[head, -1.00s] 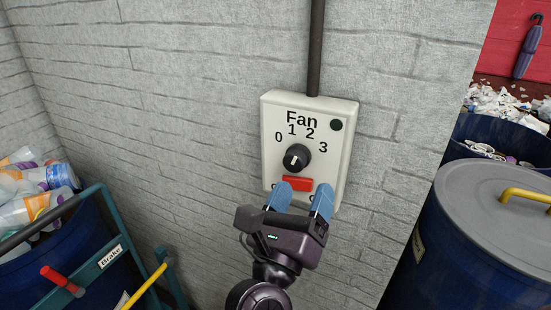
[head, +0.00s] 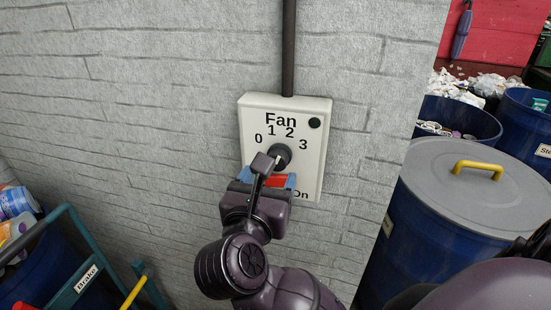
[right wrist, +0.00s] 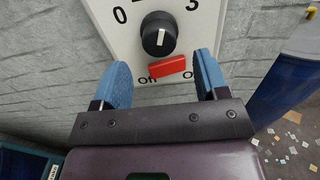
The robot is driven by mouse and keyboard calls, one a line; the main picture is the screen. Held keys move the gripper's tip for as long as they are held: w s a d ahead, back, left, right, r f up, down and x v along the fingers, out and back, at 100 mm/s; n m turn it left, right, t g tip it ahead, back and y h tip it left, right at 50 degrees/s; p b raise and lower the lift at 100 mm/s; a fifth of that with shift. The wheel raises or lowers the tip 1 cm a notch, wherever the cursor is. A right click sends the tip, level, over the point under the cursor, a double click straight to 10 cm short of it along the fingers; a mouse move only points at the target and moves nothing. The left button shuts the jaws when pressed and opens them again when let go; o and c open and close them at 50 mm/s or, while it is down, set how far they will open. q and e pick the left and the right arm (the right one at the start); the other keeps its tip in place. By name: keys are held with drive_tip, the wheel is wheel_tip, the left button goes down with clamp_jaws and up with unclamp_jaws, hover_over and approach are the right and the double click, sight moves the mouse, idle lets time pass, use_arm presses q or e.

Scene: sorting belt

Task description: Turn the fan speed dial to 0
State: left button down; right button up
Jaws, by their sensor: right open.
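The fan panel (head: 312,145) is a pale box on the wall, marked "Fan" with 0, 1, 2 and 3 in an arc. Its round black dial (head: 282,155) sits below the numbers and shows fully in the right wrist view (right wrist: 159,33). A white mark is on the dial's face; which number it stands for is not clear. A red switch (right wrist: 167,67) lies under the dial. My right gripper (head: 267,177) is open and empty, its blue fingers below the dial and either side of the switch (right wrist: 162,70). My left gripper is out of view.
A dark conduit (head: 289,50) runs up from the panel. A lidded blue barrel (head: 440,215) stands at the right, with an open blue barrel (head: 460,118) of litter behind it. A teal cart frame (head: 85,240) labelled "Brake" is at lower left.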

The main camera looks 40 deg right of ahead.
sight(278, 158)
drive_tip(key=shift+p+x, duration=0.55)
drive_tip(key=shift+x, duration=2.15)
drive_tip(key=c, duration=0.8)
drive_tip(key=shift+o, duration=0.2)
